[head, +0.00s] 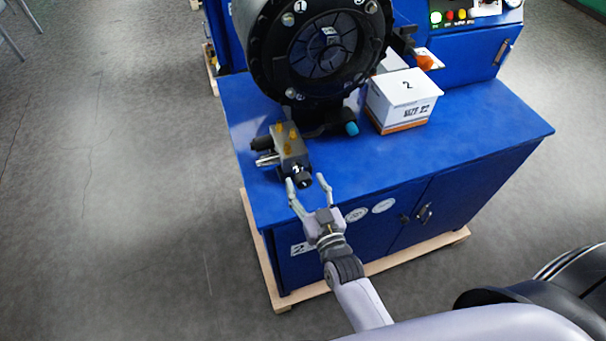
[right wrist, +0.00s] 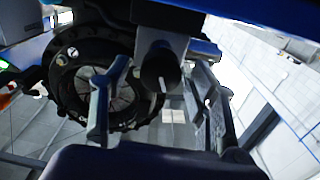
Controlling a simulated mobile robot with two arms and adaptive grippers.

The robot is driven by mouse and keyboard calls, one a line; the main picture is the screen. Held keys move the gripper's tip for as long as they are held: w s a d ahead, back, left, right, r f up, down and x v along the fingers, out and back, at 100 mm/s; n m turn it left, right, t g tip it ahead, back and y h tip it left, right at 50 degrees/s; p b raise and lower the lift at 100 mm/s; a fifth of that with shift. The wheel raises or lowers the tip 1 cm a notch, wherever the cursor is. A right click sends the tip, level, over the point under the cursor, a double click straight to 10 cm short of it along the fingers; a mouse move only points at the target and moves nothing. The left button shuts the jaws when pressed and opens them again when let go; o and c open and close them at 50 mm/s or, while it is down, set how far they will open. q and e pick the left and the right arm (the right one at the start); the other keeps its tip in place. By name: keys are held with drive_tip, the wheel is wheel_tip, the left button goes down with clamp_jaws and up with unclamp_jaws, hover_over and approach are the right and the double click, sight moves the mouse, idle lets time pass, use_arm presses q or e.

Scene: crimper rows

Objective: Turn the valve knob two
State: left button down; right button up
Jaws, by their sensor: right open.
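The valve knob two is a short black cylinder (head: 303,181) on the front of a grey valve block (head: 290,150) with brass fittings, on the blue cabinet's top. In the right wrist view the knob (right wrist: 160,72) faces me and carries a white line. My right gripper (head: 308,180) is open at the cabinet's front edge. Its two fingers point at the valve, one on each side of the knob, with a gap visible in the wrist view. Whether a fingertip touches the knob I cannot tell. My left gripper is not in view.
A large black round crimper head (head: 318,50) stands behind the valve. The blue cabinet top (head: 470,135) is clear at the right.

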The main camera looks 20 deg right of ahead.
drive_tip(key=shift+w, duration=1.35)
drive_tip(key=c, duration=1.2)
drive_tip(key=shift+o, duration=0.2)
drive_tip(key=shift+m, duration=0.4)
drive_tip(key=m, duration=0.3)
drive_tip(key=shift+m+p, duration=0.3)
drive_tip(key=shift+p, duration=0.1)
drive_tip(key=m, duration=0.5)
drive_tip(key=shift+m, duration=0.3)
